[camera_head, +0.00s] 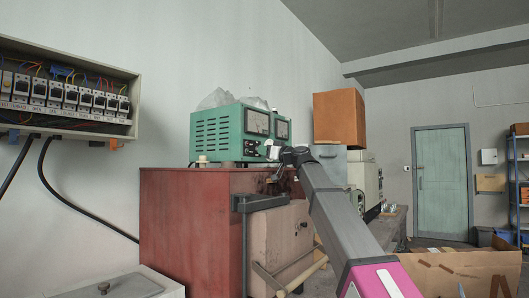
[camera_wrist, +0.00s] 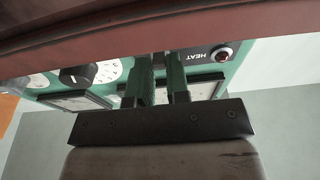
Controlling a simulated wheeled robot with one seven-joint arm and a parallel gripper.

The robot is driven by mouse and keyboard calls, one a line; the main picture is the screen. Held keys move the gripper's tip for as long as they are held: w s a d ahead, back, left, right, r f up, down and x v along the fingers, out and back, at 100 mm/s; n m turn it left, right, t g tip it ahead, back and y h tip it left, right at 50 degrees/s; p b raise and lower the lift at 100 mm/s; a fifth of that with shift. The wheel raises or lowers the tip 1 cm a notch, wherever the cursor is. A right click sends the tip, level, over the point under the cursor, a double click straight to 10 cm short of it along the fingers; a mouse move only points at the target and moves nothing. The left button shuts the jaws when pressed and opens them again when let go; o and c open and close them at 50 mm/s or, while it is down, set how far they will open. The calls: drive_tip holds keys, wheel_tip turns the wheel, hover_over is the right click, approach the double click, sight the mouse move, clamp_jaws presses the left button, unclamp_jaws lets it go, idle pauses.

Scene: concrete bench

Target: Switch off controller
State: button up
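The controller (camera_head: 217,132) is a green box with meters on its front, standing on a red cabinet.
The red cabinet (camera_head: 185,230) stands below the controller, and its edge crosses the top of the wrist view. A breaker box (camera_head: 75,58) hangs on the left wall. An orange box (camera_head: 340,118) stands behind the arm. A cardboard box (camera_head: 460,270) is at lower right.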

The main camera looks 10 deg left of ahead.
drive_tip(key=o, duration=0.3)
drive_tip(key=v, duration=1.1)
drive_tip(key=shift+a, duration=0.1)
drive_tip(key=shift+s, duration=0.1)
